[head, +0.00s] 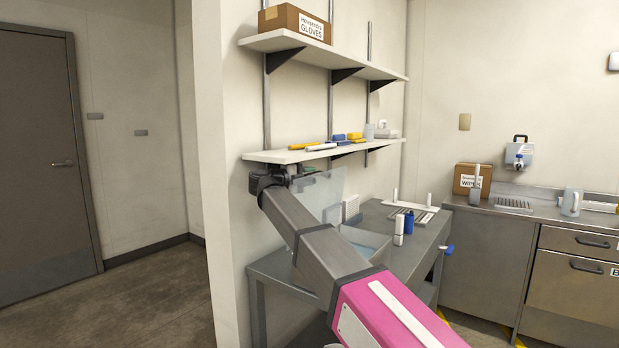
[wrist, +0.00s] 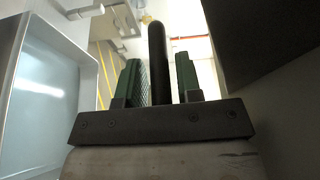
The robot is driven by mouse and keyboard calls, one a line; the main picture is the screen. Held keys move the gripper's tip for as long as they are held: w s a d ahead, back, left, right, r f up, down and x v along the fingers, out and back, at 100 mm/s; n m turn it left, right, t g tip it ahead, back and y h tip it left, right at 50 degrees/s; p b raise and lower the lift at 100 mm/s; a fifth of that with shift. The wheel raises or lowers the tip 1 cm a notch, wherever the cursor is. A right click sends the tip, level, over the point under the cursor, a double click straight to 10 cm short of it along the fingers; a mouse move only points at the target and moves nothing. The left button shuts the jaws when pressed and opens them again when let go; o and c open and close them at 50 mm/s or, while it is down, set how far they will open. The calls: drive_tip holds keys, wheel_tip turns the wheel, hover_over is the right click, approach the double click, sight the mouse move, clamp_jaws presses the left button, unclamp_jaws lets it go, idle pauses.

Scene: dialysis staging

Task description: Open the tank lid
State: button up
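The tank (head: 368,241) is a pale blue translucent basin on the steel table. A clear lid panel (head: 320,194) stands raised and tilted at its left side, under the lower shelf. My gripper (wrist: 157,66) is at the lid's upper left, just below the shelf; in the head view it is small and mostly hidden by my arm. In the wrist view a dark bar (wrist: 157,40), apparently the lid handle, runs between the two green-padded fingers. A narrow gap shows on the bar's right side; contact on its left is unclear. A pale blue framed panel (wrist: 45,95) fills the left edge.
The lower shelf (head: 290,155), holding pens and small boxes, is very close above my gripper. A white and a blue bottle (head: 409,222) and a white rack (head: 412,208) stand on the table (head: 425,243). A wall is close on the left. Open floor (head: 120,300) lies further left.

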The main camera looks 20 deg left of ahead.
clamp_jaws()
drive_tip(key=a, duration=0.2)
drive_tip(key=shift+w+a+f, duration=0.2)
drive_tip(key=shift+w+a, duration=0.1)
drive_tip(key=shift+w, duration=0.05)
drive_tip(key=shift+o, duration=1.7)
unclamp_jaws()
